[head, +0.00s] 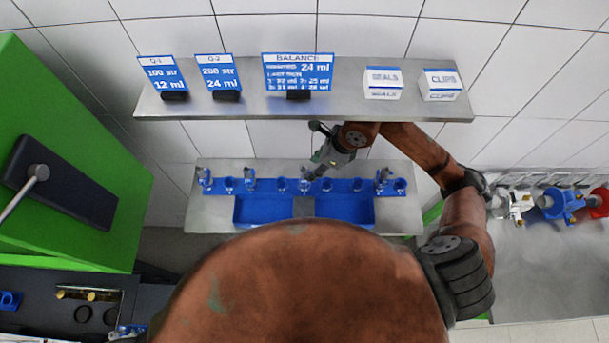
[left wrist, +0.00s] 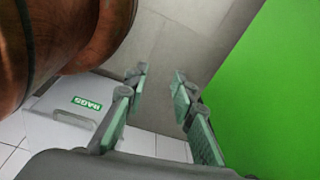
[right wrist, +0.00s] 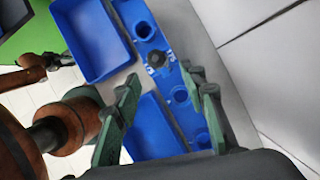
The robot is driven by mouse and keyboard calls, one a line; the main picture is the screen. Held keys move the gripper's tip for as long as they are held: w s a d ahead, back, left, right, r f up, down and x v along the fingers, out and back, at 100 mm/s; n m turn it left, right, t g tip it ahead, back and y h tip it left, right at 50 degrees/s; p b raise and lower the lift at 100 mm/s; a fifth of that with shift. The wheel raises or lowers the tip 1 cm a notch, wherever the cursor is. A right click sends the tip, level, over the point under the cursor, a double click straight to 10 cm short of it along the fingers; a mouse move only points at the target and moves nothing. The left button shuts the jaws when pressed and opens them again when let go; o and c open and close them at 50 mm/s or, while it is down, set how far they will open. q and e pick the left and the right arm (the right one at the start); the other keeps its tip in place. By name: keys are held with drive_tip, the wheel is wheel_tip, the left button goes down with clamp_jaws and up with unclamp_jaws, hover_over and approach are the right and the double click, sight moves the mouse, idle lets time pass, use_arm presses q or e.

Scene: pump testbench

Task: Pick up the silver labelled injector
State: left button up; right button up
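Several silver injectors stand upright in a blue rack (head: 340,185) on the metal shelf. They include injectors at the far left (head: 205,178), left (head: 249,180), middle (head: 305,181) and right (head: 382,178). I cannot read any labels on them. My right gripper (head: 318,170) is low over the rack, close to the middle injector. In the right wrist view my open fingers (right wrist: 163,95) point at the rack, with a dark-topped injector (right wrist: 156,59) just beyond them, not visibly held. My left gripper (left wrist: 160,82) is open and empty, seen only in the left wrist view.
Two blue bins (head: 263,209) sit in front of the rack. An upper shelf (head: 340,100) with signs and SEALS (head: 383,82) and CLIPS boxes overhangs it. A green machine (head: 60,150) stands at left. Coloured pump parts (head: 560,204) are at right.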

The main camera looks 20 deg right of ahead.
sight(305, 169)
drive_tip(key=shift+w+a+r, duration=0.15)
drive_tip(key=shift+w+a, duration=0.1)
drive_tip(key=shift+a, duration=0.2)
drive_tip(key=shift+w+a+r, duration=0.1)
drive_tip(key=shift+w+a, duration=0.15)
drive_tip(key=shift+a, duration=0.2)
drive_tip(key=p+x, duration=0.1)
drive_tip(key=x, duration=0.1)
drive_tip(key=shift+f, duration=0.65)
drive_tip(key=shift+c, duration=0.2)
clamp_jaws()
